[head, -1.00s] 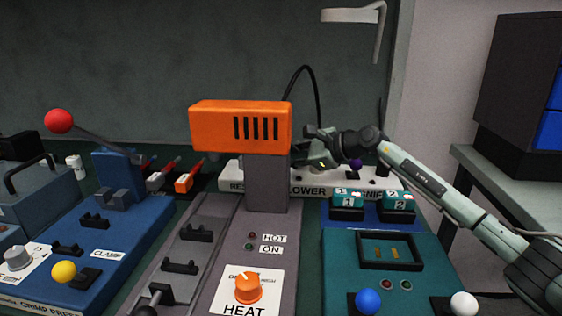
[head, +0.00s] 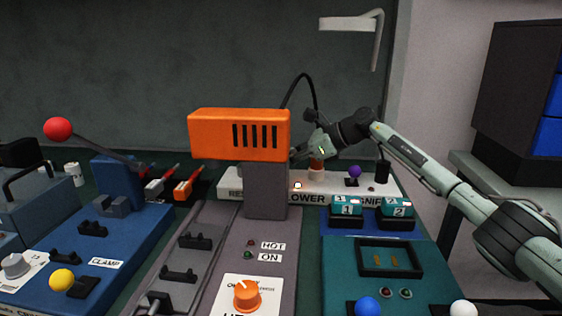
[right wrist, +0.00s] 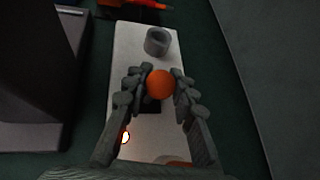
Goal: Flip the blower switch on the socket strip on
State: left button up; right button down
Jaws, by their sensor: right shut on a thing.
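The white socket strip (head: 235,187) stands behind the orange-headed heater, whose column hides part of it. In the right wrist view, the strip (right wrist: 147,145) runs beneath my right gripper (right wrist: 161,75), whose fingers are closed around an orange ball knob (right wrist: 160,85) over a dark base. A light (right wrist: 124,137) glows on the strip beside the knob; it also shows in the head view (head: 297,185). My right gripper (head: 304,151) is above the strip in the head view. My left gripper is not in view.
The orange heater head (head: 210,135) stands close left of my right gripper. A purple-ball switch (head: 354,172) is farther right on the strip. Numbered teal blocks (head: 347,210) stand in front. A grey ring-like socket (right wrist: 158,41) lies beyond the knob.

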jog(key=c, duration=1.2)
grip_release()
jog(key=v, duration=1.2)
jog(key=shift+d, duration=0.1)
jog(key=shift+f, duration=0.1)
